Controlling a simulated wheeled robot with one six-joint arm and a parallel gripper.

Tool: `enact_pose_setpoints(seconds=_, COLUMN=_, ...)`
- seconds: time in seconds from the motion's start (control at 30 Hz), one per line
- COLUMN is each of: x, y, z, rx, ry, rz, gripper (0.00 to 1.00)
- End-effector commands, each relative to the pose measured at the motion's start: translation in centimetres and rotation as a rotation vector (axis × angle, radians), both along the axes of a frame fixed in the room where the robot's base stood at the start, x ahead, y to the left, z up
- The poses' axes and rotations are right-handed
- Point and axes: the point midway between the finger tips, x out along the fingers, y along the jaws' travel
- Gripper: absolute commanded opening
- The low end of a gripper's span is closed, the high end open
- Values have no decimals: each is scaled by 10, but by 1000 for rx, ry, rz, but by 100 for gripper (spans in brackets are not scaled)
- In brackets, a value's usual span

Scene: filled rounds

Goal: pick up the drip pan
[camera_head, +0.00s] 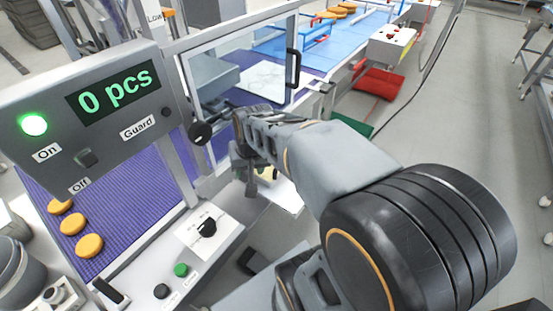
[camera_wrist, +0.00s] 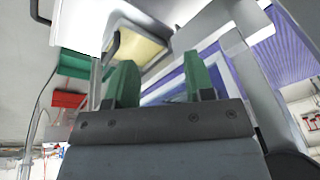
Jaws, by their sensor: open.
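A pale tray with a yellowish inside, which looks like the drip pan (camera_head: 288,196), shows low beside the conveyor frame in the head view, partly hidden behind my arm and gripper. In the wrist view the drip pan (camera_wrist: 138,47) shows beyond the fingertips, up and to the left, with its yellowish inside and grey rim. My gripper (camera_head: 248,178) is in front of it, its two green fingers (camera_wrist: 160,78) spread apart with nothing between them. The fingers look apart from the pan; the exact gap cannot be told.
The purple conveyor belt (camera_head: 118,216) carries several orange rounds at the left. A control box (camera_head: 95,110) reads "0 pcs" with a green light. A clear guard door with a black handle (camera_head: 293,68) stands behind my gripper. A red bin (camera_head: 378,84) lies farther back; right floor is open.

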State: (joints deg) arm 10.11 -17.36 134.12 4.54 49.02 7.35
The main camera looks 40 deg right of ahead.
Motion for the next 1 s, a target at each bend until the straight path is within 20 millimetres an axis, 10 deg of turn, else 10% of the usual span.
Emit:
enact_pose_setpoints(seconds=0.43, x=62, y=-163, z=-36, rx=210, ry=94, rz=-757, gripper=49)
enact_pose_setpoints(seconds=1.0, x=78, y=-180, z=-122, rx=240, ry=104, rz=-857, gripper=49)
